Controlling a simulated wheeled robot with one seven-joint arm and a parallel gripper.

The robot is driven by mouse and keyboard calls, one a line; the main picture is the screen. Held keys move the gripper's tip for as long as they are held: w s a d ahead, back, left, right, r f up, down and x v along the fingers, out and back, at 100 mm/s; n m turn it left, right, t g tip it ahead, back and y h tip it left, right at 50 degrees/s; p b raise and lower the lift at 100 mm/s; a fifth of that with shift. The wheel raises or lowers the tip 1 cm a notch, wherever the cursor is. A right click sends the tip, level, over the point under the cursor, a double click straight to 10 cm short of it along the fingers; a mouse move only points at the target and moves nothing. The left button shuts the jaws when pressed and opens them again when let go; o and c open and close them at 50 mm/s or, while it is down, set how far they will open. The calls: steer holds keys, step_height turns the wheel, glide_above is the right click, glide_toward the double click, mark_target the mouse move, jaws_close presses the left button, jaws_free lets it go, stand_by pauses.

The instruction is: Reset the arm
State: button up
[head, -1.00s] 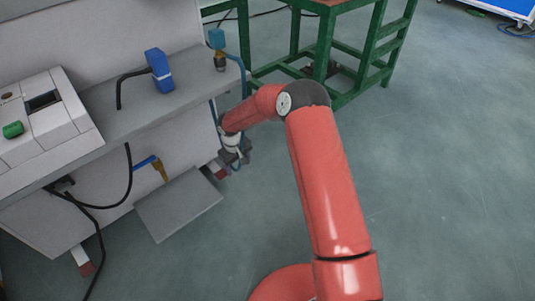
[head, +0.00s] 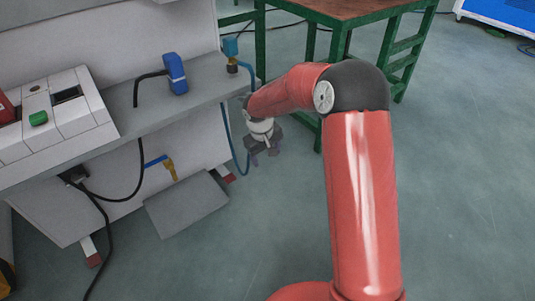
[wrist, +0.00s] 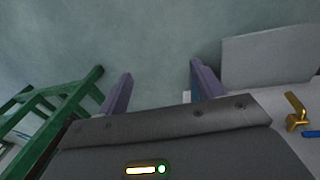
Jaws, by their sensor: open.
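My gripper (head: 262,155) hangs at the end of my red arm, just right of the grey bench's right end in the head view. It points down toward the floor. In the wrist view my gripper (wrist: 160,85) shows two purple fingers standing wide apart, with only bare floor between them. It is open and empty. In the head view the fingertips are small and dark.
The grey bench (head: 205,95) carries a blue device (head: 176,73), a blue-topped fitting (head: 231,52) and a white panel with a green knob (head: 38,118). Below are a yellow-and-blue valve (head: 168,165) and a grey plate (head: 187,204). A green-framed table (head: 345,22) stands behind my arm.

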steer(key=shift+r, duration=0.2)
stand_by(0.4)
steer(key=s+d+r+m+t+p, duration=0.15)
steer(key=s+d+r, duration=0.25)
steer(key=s+r, duration=0.5)
steer(key=s+d+r+m+p, duration=0.1)
steer(key=s+d+r+p, duration=0.3)
steer(key=r, duration=0.9)
steer(key=s+d+r+m+t+p, duration=0.1)
steer(key=s+r, duration=0.2)
steer(key=s, duration=0.7)
steer(key=s+d+r+m+t+y+p, duration=0.1)
steer(key=s+d+r+m, duration=0.1)
steer(key=s, duration=0.7)
steer(key=shift+s+d+r, duration=0.25)
steer(key=shift+s+r, duration=0.1)
steer(key=shift+r, duration=0.5)
steer(key=shift+m, duration=0.25)
steer(key=shift+c, duration=0.5)
